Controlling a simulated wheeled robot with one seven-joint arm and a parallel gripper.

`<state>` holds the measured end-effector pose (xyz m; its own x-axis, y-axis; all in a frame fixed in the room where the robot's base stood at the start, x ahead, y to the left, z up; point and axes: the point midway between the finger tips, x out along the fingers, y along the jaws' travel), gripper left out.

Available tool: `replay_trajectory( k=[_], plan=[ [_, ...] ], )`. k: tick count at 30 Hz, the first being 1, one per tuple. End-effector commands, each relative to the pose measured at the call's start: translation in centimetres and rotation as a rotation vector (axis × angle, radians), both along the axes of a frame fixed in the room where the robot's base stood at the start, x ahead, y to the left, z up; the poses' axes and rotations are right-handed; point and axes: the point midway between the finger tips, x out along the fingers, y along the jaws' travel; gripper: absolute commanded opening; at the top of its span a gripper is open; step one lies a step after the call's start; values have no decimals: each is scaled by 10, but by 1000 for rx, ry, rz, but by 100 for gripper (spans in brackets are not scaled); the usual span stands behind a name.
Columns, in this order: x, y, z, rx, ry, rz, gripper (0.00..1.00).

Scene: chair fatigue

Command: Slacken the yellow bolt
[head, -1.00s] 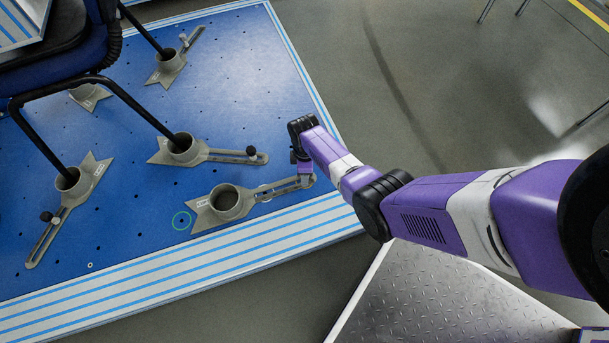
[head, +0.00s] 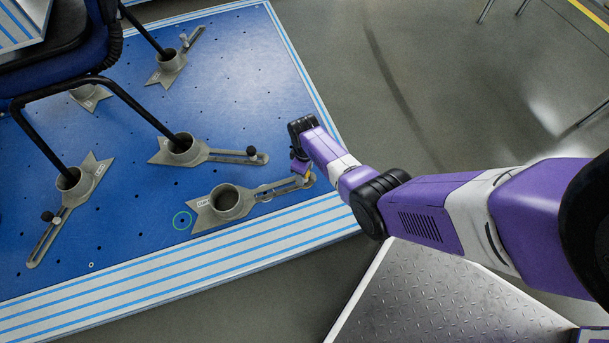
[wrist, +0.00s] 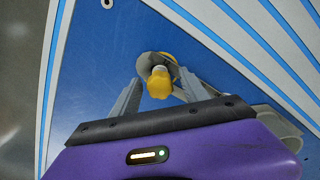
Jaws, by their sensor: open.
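The yellow bolt (wrist: 159,84) stands near the top middle of the wrist view, on the end of a grey slotted clamp arm. A small bit of yellow also shows in the head view (head: 309,177), beside my gripper (head: 299,166). In the wrist view my gripper (wrist: 159,76) is open, with one grey finger on each side of the bolt. I cannot tell whether either finger touches it. The clamp's empty cup (head: 225,198) sits on the blue platform (head: 150,235); in the head view my gripper is above the far end of its slotted arm.
Another clamp (head: 184,150) with a black knob holds a chair leg close by, left of my gripper. More clamps and the black-framed chair (head: 90,80) fill the left side. Open floor lies right of the platform.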

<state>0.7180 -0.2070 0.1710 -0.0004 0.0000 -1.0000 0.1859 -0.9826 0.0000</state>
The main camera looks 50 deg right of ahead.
Motion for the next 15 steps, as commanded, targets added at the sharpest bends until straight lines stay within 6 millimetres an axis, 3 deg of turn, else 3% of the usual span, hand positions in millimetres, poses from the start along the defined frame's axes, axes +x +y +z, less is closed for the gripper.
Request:
replay_trajectory(
  k=[6,15],
  plan=[
    [0,0,1,0,0,-219,53],
    [0,0,0,0,-1,-260,53]
  ],
)
